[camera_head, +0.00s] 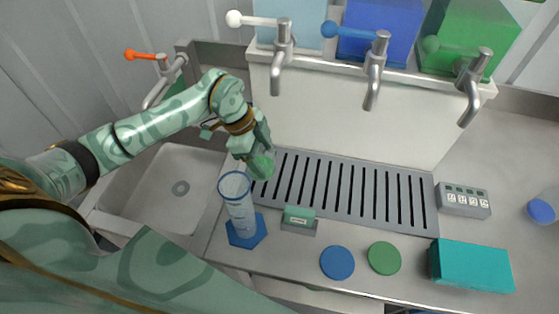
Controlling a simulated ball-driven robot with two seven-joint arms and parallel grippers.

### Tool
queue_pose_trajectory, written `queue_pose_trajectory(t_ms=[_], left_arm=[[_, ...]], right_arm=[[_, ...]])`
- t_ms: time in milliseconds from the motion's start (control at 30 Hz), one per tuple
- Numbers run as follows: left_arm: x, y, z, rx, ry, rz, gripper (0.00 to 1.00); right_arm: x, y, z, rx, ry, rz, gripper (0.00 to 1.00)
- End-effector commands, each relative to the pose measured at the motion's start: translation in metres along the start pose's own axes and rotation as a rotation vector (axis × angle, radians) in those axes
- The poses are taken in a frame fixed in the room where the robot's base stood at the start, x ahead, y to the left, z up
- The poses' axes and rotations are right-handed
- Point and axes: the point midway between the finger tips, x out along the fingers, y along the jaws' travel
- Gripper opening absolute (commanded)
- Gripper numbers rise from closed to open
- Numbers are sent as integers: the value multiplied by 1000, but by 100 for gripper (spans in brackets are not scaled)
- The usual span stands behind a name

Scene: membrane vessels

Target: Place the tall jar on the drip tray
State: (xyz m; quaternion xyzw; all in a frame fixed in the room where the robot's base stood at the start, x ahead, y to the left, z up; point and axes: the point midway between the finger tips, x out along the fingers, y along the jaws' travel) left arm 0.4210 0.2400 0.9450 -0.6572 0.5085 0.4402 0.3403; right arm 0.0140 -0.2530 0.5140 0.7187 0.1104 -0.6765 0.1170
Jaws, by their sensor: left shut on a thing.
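The tall jar (239,208) is a clear, bluish cylinder with a blue rim. It looks upright, its base over the blue hexagonal pad (246,240) left of the front counter; I cannot tell if it touches the pad. My right gripper is not in view.
Several taps, one (375,70) among them, overhang the tray's back. A sink (150,195) is at left. In front are a small green-topped block (299,218), a blue disc (337,263) and a green disc (384,258). A teal box (472,266) and a grey switch panel (463,200) stand right.

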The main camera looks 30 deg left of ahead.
Motion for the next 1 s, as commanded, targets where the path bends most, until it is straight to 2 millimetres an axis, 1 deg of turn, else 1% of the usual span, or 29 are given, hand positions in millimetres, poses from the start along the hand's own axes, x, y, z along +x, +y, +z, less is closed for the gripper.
queue_pose_trajectory(t_ms=[233,267,333,567,700,733,767,800,1000], left_arm=[[16,0,-40,2,3,0,39],[22,0,-35,-2,1,2,39],[26,0,-32,-1,0,1,39],[26,0,-32,0,1,0,39],[29,0,-30,0,0,1,39],[28,0,-30,0,0,1,72],[28,0,-30,0,0,1,80],[28,0,-30,0,0,1,85],[28,0,-30,0,0,1,85]], right_arm=[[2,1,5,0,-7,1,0],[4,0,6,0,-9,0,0],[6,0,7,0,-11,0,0],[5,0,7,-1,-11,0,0],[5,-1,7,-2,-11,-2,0],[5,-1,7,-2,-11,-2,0],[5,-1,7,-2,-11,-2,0],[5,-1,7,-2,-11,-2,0],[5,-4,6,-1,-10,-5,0]])
